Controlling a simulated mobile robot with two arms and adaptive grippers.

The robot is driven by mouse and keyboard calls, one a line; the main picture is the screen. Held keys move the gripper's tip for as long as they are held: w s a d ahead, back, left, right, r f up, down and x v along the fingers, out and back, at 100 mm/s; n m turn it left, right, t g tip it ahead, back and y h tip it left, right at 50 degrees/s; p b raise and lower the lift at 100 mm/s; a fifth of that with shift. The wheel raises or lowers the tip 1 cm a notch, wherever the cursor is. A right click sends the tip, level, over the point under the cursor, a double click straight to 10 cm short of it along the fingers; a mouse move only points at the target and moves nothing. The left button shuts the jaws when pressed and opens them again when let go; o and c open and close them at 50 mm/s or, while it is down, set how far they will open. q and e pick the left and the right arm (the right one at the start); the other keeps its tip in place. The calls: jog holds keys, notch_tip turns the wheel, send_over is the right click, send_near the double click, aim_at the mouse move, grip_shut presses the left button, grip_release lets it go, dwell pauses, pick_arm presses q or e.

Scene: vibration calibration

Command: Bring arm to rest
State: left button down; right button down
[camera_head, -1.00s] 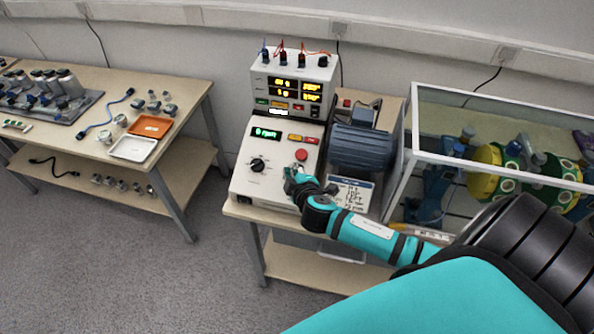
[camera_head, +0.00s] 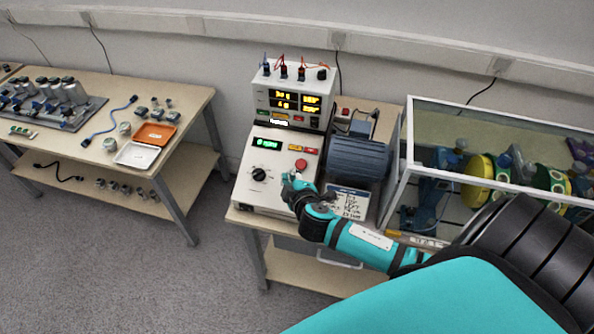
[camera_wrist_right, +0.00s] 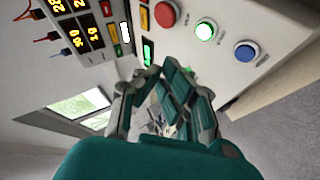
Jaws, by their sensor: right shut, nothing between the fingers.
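My right arm reaches in from the lower right of the head view. Its gripper (camera_head: 291,184) is over the front of the light control box (camera_head: 245,195), just below the red button (camera_head: 301,165). In the right wrist view the gripper (camera_wrist_right: 176,75) is shut and empty, with its fingers close to the panel. That view shows the red button (camera_wrist_right: 165,13), a green-lit button (camera_wrist_right: 204,31) and a blue button (camera_wrist_right: 246,51) beside the fingers. Whether a fingertip touches the panel cannot be told. My left gripper is not in view.
A meter box (camera_head: 293,95) with cables stands behind the control box. A dark motor (camera_head: 357,157) is just right of my gripper. A framed clear enclosure (camera_head: 406,150) stands further right. A left table (camera_head: 190,100) holds trays and parts, with open floor between the tables.

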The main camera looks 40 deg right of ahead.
dwell(0.5)
jog(key=s+a+m+g+y, duration=0.2)
jog(key=s+a+m+g, duration=0.25)
jog(key=s, duration=0.85)
jog(key=s+a+m+g+y, duration=0.25)
jog(key=s+a+g, duration=0.3)
jog(key=s, duration=0.75)
notch_tip(320, 180, down, 33)
jog(key=s+b, duration=0.2)
jog(key=b, duration=0.4)
jog(key=s+d+f+b, duration=0.1)
jog(key=s+f+b, duration=0.1)
jog(key=s+f, duration=0.6)
jog(key=s+d+f+g+b, duration=0.1)
jog(key=s+f+b, duration=0.1)
jog(key=s+f, duration=0.5)
notch_tip(320, 180, down, 4)
jog(key=shift+s+d+r+g, duration=0.15)
jog(key=shift+s+d+g, duration=0.15)
jog(key=shift+s, duration=0.1)
jog(key=shift+h, duration=0.25)
